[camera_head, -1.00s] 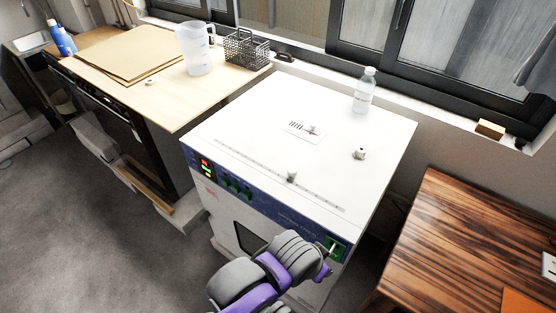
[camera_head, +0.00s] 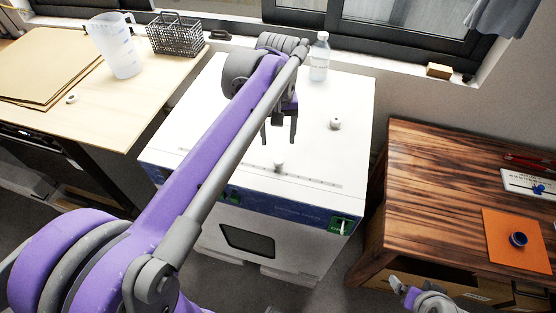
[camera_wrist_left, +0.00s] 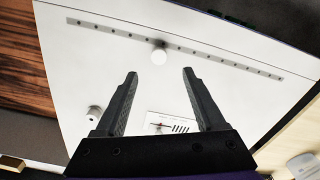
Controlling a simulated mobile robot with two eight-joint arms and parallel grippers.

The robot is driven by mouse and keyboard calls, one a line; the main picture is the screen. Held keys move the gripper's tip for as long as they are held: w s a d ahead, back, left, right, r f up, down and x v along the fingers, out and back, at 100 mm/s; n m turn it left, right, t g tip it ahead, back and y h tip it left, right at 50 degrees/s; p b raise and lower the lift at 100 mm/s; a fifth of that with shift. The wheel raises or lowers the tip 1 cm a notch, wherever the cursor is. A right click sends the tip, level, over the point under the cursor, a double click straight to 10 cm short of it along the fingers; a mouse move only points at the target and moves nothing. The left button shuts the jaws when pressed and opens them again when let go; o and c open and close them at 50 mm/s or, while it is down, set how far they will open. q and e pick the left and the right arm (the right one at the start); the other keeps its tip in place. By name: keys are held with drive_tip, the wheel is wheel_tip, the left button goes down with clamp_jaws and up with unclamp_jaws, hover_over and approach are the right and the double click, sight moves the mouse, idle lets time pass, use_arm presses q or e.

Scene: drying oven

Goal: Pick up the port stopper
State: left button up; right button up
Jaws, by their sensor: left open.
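A small pale knob-like piece (camera_head: 279,167), which looks like the port stopper, stands on the white oven top near its front edge, by a dotted strip. It also shows in the left wrist view (camera_wrist_left: 159,55). My left gripper (camera_head: 279,140) is open and empty, reaching down over the oven top. In the left wrist view its fingertips (camera_wrist_left: 160,73) are spread, with the piece beyond the gap between them, not touching. A second small whitish piece (camera_head: 335,123) sits farther back to the right.
A clear bottle (camera_head: 319,57) stands at the oven's back. A printed label (camera_wrist_left: 170,122) lies on the oven top. At left, a bench holds a jug (camera_head: 114,45) and wire basket (camera_head: 175,36). A wooden table (camera_head: 430,190) is at right.

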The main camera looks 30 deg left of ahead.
sight(279, 160)
use_arm(q)
drive_tip(key=f, duration=0.4)
drive_tip(key=shift+d, duration=0.2)
wheel_tip(279, 160, down, 5)
drive_tip(key=shift+w+a, duration=0.1)
clamp_jaws()
